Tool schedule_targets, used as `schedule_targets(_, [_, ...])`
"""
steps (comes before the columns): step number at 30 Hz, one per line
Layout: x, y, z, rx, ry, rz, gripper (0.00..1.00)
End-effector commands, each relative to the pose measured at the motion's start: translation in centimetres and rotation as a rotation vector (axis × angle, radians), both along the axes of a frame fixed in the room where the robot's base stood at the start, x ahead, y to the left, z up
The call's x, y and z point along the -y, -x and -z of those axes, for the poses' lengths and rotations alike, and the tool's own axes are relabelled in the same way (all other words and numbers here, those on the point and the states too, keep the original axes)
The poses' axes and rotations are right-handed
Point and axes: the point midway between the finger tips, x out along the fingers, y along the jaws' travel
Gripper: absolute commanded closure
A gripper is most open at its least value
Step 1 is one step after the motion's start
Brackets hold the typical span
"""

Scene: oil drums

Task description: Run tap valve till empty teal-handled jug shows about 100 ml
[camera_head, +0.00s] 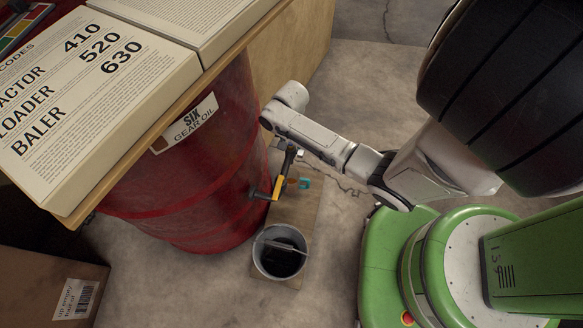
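The red drum (205,165) labelled "SIX GEAR OIL" stands left of centre. A tap with a yellow lever handle (279,187) sticks out from its right side. My gripper (285,172) points down at the upper end of the yellow lever, at or very close to it. I cannot tell if its fingers are closed on the lever. A small teal curved piece (304,183), which looks like the jug's handle, shows just right of the tap. The jug's body, its scale and any oil in it cannot be made out.
A grey bucket (259,262) with a dark inside and a thin bar across its top stands on a wooden board (300,212) below the tap. A wooden top with large printed books (110,90) covers part of the drum. A cardboard box (45,290) sits lower left.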

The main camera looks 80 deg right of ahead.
Motion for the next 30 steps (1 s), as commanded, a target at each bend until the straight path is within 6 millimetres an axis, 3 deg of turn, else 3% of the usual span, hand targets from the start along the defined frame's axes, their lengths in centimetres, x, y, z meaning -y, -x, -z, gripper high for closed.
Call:
schedule_targets(5, [0.0,-0.1,0.0,0.003,0.001,0.0,0.44])
schedule_targets(14, [0.0,-0.2,-0.5,0.006,0.001,0.001,0.44])
schedule_targets(30, [0.0,-0.2,-9.5,0.006,0.002,0.0,0.44])
